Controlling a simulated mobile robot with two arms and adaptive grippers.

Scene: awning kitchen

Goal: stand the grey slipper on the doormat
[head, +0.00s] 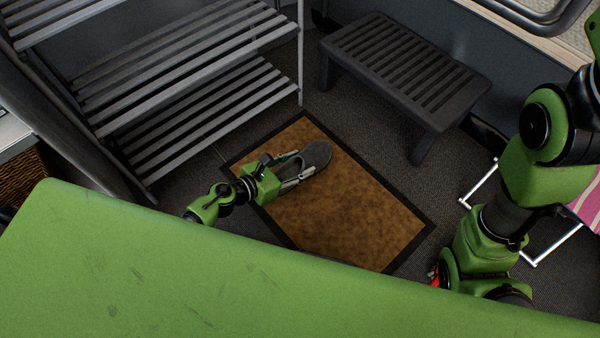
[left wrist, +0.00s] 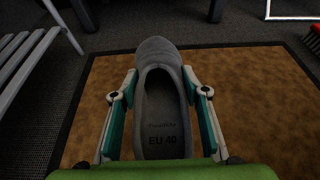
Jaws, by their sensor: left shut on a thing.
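The grey slipper (head: 316,157) is over the upper part of the brown doormat (head: 345,215) with its black border. In the left wrist view the slipper (left wrist: 158,53) is sole down, toe pointing away, and its insole reads EU 40. My left gripper (head: 294,170) is shut on the slipper, one finger along each side; the fingers also show in the left wrist view (left wrist: 160,95). I cannot tell whether the sole touches the mat (left wrist: 260,95). My right arm shows at the right of the head view, but its fingers are not clearly seen.
A grey slatted rack (head: 185,95) stands at the left of the mat. A dark slatted bench (head: 405,65) stands behind it. A metal frame with pink striped fabric (head: 588,207) is at the right. A green surface (head: 200,280) fills the foreground. The mat's right part is clear.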

